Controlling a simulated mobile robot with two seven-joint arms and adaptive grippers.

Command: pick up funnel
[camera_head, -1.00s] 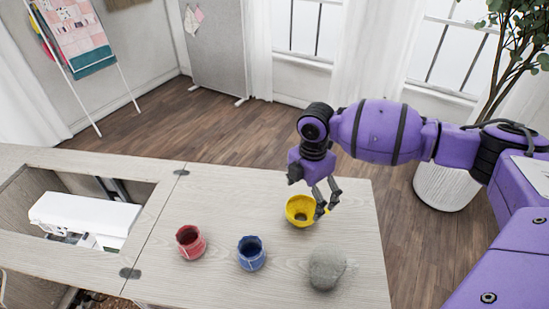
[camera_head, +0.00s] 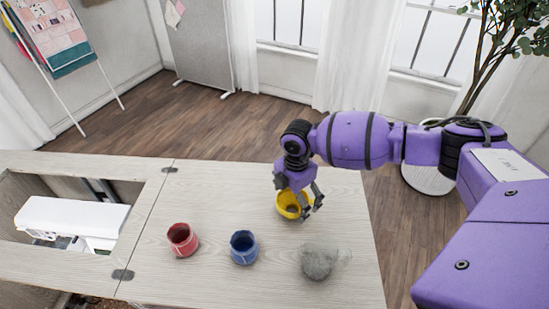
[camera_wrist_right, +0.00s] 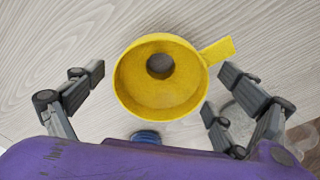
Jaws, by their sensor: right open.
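The yellow funnel (camera_head: 290,205) stands on the wooden cabinet top, wide mouth up. In the right wrist view the funnel (camera_wrist_right: 160,88) shows its round rim, a dark hole inside and a flat tab pointing up and right. My right gripper (camera_head: 306,204) is open just above and around the funnel, partly hiding it in the head view. In the wrist view its fingers (camera_wrist_right: 165,85) stand on both sides of the funnel, apart from it. My left gripper is not in view.
A white sewing machine (camera_head: 70,217) sits in the opening at left. The top behind the red cup is clear.

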